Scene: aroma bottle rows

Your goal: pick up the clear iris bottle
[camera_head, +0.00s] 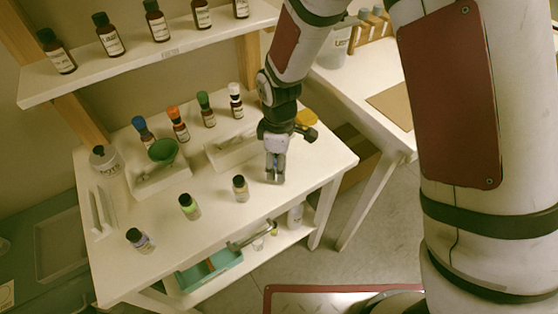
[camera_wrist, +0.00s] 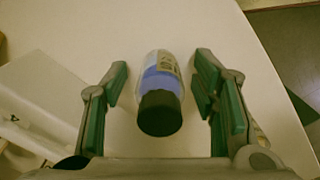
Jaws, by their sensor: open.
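A clear bottle (camera_wrist: 163,78) with blue-violet liquid and a black cap stands between the fingers of my gripper (camera_wrist: 162,66) in the wrist view. Gaps show on both sides, so the open fingers are apart from it. Its label is too small to read, so I cannot confirm that it is the iris bottle. In the head view my gripper (camera_head: 275,179) points down at the table's right part and mostly hides this bottle. Three other clear bottles stand in a row to the left: yellowish (camera_head: 241,188), green (camera_head: 189,207) and pale purple (camera_head: 140,240).
Behind are a white tray (camera_head: 160,182) with a green funnel (camera_head: 163,151), and brown bottles with blue, orange, green and white caps. A shelf (camera_head: 165,57) with several brown bottles hangs above. The table's right edge (camera_head: 335,172) is near my gripper.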

